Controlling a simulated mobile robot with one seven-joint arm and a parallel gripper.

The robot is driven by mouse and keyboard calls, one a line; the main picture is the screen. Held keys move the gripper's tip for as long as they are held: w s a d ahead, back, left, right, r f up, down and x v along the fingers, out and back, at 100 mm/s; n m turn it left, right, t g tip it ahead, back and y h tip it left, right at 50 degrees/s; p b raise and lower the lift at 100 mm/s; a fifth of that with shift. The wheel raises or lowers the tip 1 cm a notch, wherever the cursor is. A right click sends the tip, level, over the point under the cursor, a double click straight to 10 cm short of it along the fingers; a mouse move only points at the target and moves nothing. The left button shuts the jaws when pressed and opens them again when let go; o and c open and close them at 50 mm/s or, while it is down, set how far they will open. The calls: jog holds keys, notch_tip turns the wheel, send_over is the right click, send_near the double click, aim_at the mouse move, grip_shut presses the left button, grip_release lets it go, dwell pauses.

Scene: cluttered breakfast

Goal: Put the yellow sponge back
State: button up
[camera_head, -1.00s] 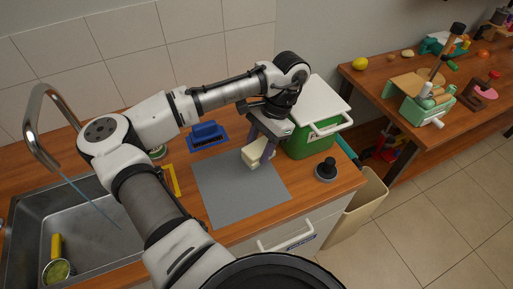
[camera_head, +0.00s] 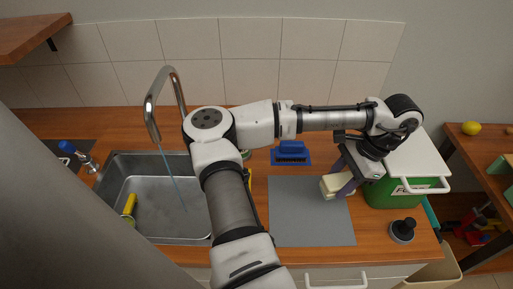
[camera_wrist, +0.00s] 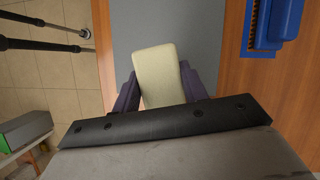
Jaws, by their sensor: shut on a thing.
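The sponge is a pale yellow block (camera_head: 331,189) held between the purple fingers of my gripper (camera_head: 340,186). In the head view it is over the right part of the grey mat (camera_head: 300,225). Whether it touches the mat is unclear. In the wrist view the sponge (camera_wrist: 158,77) sticks out past both fingers of my gripper (camera_wrist: 160,90), with the mat (camera_wrist: 195,25) behind it. The sponge's near end is hidden by the gripper body.
A blue brush (camera_head: 291,148) lies on a blue tray behind the mat. A green box with a white lid (camera_head: 415,160) and a dark round-knobbed object (camera_head: 402,230) stand right of the mat. The sink (camera_head: 165,208) is left, with a yellow item (camera_head: 129,205) in it.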

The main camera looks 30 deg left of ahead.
jog(key=shift+s+a+f+m+b, duration=0.15)
jog(key=shift+a+f+m+b, duration=0.25)
jog(key=shift+b, duration=0.35)
jog(key=s+a+f+m+t+b, duration=0.1)
jog(key=s+a+m+t+b, duration=0.1)
jog(key=s+m+b, duration=0.3)
jog(key=s+a+f+m+t+b, duration=0.1)
jog(key=s+a+m+b, duration=0.3)
jog(key=b, duration=0.8)
jog(key=s+a+f+m+t+b, duration=0.2)
jog(key=s+a+m+b, duration=0.1)
jog(key=s+m+b, duration=0.3)
jog(key=shift+s+a+t+y+b, duration=0.2)
jog(key=shift+s+b, duration=0.35)
jog(key=shift+b, duration=0.2)
jog(key=shift+s+a+t+y+b, duration=0.1)
jog(key=shift+s+t+b, duration=0.1)
jog(key=shift+s+b, duration=0.45)
jog(key=w+a, duration=0.3)
jog(key=a, duration=0.1)
jog(key=w+a, duration=0.3)
jog(key=a, duration=0.2)
jog(key=w+a, duration=0.3)
jog(key=a, duration=0.2)
jog(key=shift+w+b, duration=0.3)
jog(key=x, duration=0.2)
jog(key=shift+a+f, duration=0.1)
jog(key=shift+f, duration=0.75)
jog(key=shift+f, duration=0.2)
jog(key=o, duration=0.9)
